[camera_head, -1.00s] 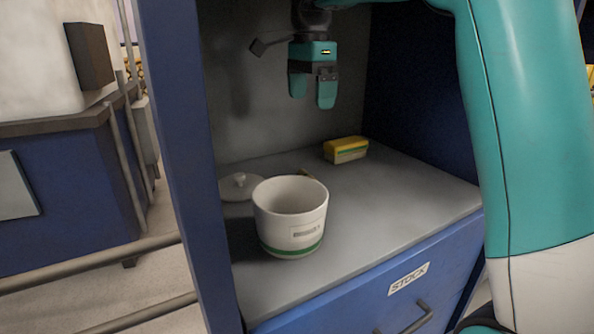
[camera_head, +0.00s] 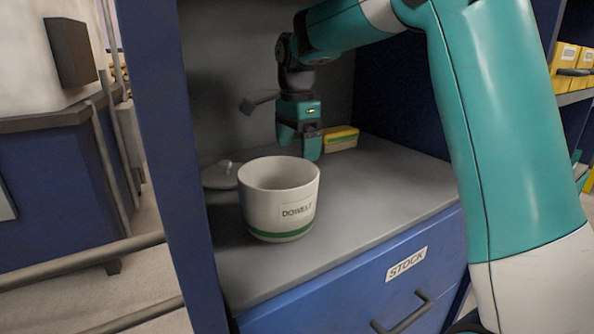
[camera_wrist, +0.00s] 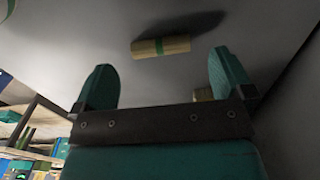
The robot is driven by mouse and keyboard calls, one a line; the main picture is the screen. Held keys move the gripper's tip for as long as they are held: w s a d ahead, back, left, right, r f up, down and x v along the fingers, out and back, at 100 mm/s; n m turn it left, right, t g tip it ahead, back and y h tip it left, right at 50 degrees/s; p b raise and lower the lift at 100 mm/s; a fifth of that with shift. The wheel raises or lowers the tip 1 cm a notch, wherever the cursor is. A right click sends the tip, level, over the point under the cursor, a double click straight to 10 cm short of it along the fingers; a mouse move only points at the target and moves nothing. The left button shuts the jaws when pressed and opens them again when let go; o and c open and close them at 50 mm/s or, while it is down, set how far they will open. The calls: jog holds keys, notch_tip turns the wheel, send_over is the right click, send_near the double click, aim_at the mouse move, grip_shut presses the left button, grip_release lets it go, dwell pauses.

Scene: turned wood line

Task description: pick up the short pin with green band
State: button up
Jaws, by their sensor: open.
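The short pin with a green band (camera_wrist: 161,46) lies on the grey shelf in the wrist view, a pale wooden cylinder with the band round its middle. It lies beyond my fingertips, roughly centred between them and apart from both. My gripper (camera_head: 300,147) is open and empty, pointing down above the shelf behind the pot; its two teal fingers also show in the wrist view (camera_wrist: 162,62). In the head view I cannot make out the pin; the pot or my gripper hides it.
A white pot labelled DOWELS (camera_head: 280,205) stands in front of my gripper. Its lid (camera_head: 221,178) lies behind left. A yellow and green box (camera_head: 341,139) is just right of my fingers. A small wooden piece (camera_wrist: 203,94) is partly hidden by my gripper. The shelf's right side is clear.

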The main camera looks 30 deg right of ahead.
notch_tip(320, 180, down, 3)
jog(key=shift+f+b, duration=0.2)
jog(key=shift+b, duration=0.3)
jog(key=c, duration=1)
jog(key=shift+r, duration=0.15)
